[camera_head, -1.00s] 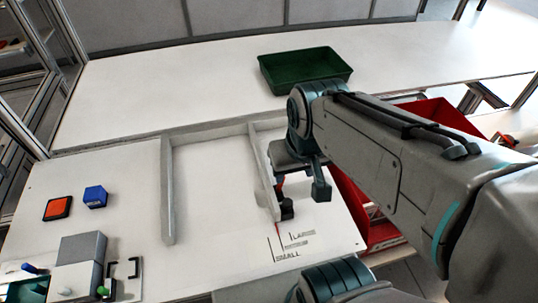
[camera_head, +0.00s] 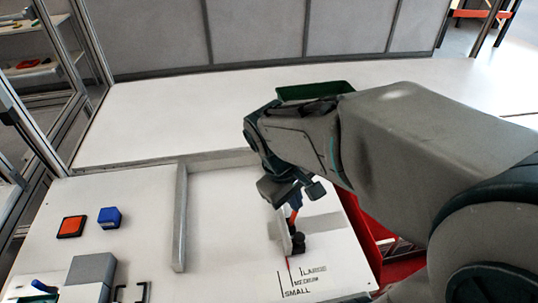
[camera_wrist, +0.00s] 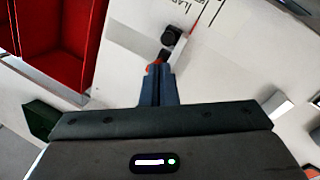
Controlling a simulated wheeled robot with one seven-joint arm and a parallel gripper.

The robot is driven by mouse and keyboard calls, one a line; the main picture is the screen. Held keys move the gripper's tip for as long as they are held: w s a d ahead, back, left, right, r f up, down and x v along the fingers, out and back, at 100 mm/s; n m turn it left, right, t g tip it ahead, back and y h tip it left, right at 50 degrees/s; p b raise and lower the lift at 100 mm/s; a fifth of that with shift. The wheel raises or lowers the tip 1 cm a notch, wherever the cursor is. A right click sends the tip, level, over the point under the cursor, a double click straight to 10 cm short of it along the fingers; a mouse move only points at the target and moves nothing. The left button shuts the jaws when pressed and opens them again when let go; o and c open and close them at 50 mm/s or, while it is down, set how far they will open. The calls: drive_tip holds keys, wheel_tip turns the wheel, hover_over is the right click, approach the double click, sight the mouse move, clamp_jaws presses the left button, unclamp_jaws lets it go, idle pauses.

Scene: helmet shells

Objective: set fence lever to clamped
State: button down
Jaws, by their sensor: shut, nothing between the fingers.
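The fence lever (camera_head: 294,213) is a small red-orange piece above a black knob (camera_head: 298,243) on the right-hand pale fence (camera_head: 283,232). In the wrist view, the lever's red end (camera_wrist: 157,63) shows right at the fingertips, with the black knob (camera_wrist: 172,37) just beyond. My gripper (camera_wrist: 158,70) is shut with its blue fingers together and nothing held. It is at the lever's end; I cannot tell if it touches. The head view shows my gripper (camera_head: 296,196) just above the lever. My fingers partly hide the lever, so its exact angle is unclear.
Marks for SMALL, MEDIUM and LARGE (camera_head: 303,281) lie in front of the fence. A fixed left rail (camera_head: 180,220), an orange pad (camera_head: 71,227) and a blue block (camera_head: 109,217) are at left. A red bin (camera_wrist: 55,45) is beside the table; a green tray (camera_head: 315,89) stands behind.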

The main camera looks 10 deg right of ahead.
drive_tip(key=w+a+f+n+h+p, duration=0.1)
drive_tip(key=w+a+f+n+h, duration=0.3)
drive_tip(key=w+a+n, duration=0.4)
drive_tip(key=shift+a+f+n+p, duration=0.3)
drive_tip(key=shift+a+f+n, duration=0.4)
drive_tip(key=shift+n, duration=1.4)
drive_tip(key=shift+a+r, duration=0.1)
drive_tip(key=shift+r, duration=0.05)
approach(292, 214)
wheel_tip(292, 214, down, 4)
drive_tip(key=shift+w+d+f+p, duration=0.15)
drive_tip(key=shift+d+p, duration=0.25)
drive_tip(key=shift+d, duration=0.45)
drive_tip(key=shift+s+d+f+p, duration=0.15)
drive_tip(key=shift+d+p, duration=0.25)
drive_tip(key=shift+d, duration=0.4)
drive_tip(key=shift+w, duration=0.2)
